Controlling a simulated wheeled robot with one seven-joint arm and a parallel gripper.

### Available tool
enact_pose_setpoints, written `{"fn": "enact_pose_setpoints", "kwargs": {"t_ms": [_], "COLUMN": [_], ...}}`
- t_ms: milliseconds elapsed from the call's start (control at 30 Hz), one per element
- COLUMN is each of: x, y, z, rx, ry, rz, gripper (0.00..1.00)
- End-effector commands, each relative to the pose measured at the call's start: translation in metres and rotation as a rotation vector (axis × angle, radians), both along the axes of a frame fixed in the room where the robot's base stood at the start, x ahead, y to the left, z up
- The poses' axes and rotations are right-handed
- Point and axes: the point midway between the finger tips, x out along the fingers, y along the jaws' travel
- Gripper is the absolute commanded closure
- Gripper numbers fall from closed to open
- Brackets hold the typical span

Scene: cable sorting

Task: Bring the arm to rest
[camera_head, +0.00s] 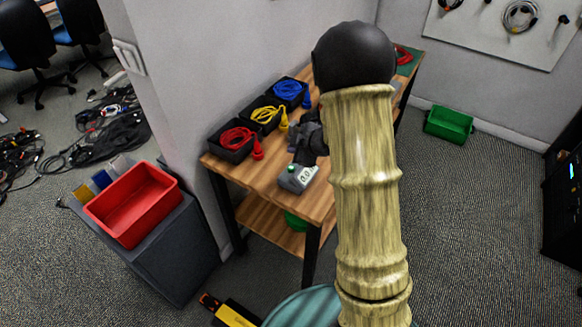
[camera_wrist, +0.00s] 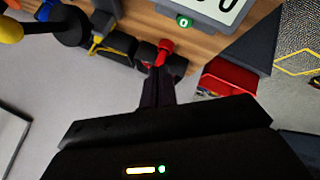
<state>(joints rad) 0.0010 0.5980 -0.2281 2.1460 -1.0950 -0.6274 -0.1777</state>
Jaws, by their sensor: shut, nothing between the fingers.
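My arm reaches over the wooden workbench (camera_head: 262,178) and covers its right part. My gripper (camera_head: 306,140) is a dark shape above the bench, partly behind the arm. In the wrist view, my gripper (camera_wrist: 157,88) has its dark fingers together with nothing between them. A red plug (camera_wrist: 166,46) shows just past the fingertips, and I cannot tell the gap between them. On the bench, black bins hold a red cable (camera_head: 237,137), a yellow cable (camera_head: 268,113) and a blue cable (camera_head: 288,89). A grey meter (camera_head: 297,177) with a white display stands near the front edge.
A red bin (camera_head: 133,204) sits on a grey cabinet left of the bench. A green crate (camera_head: 449,124) is on the floor at right. Loose cables (camera_head: 95,130) cover the floor at far left. A yellow object (camera_head: 234,315) is at the bottom edge.

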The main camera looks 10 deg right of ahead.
Motion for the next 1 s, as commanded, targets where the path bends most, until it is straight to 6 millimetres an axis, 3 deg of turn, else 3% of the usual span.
{"fn": "enact_pose_setpoints", "kwargs": {"t_ms": [300, 533, 767, 1000], "x": [-0.001, -0.017, -0.075, -0.163], "y": [-0.001, -0.014, -0.029, -0.019], "z": [0.004, 0.048, 0.1, 0.139], "rx": [0.0, 0.016, 0.077, 0.176], "ry": [0.002, 0.044, 0.186, 0.409], "rz": [-0.015, -0.235, -0.597, -0.922], "gripper": [1.0, 1.0, 1.0, 1.0]}}
